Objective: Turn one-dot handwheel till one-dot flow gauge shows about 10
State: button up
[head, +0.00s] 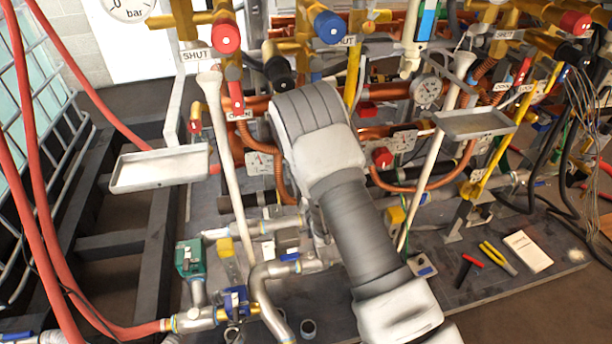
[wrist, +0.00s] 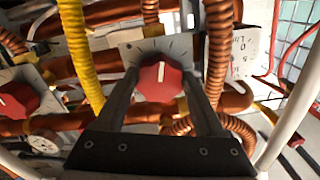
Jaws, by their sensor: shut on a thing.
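In the wrist view, a red handwheel (wrist: 160,82) with a white pointer line sits on a pale plate with tick marks (wrist: 181,46). The line points roughly straight up. My gripper (wrist: 159,79) is shut on this handwheel, one dark finger on each side. No dot mark is readable, so I cannot tell which handwheel it is. In the head view my arm hides the gripper and the held handwheel.
Another red handwheel (wrist: 15,100) is at the wrist view's left; a similar one (head: 382,157) shows right of my arm in the head view. A round gauge (head: 427,92) is nearby. Copper pipes, a yellow hose (wrist: 80,55) and metal trays (head: 160,169) crowd the space.

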dwell(0.3)
jog(key=o, duration=1.4)
jog(key=shift+c, duration=0.2)
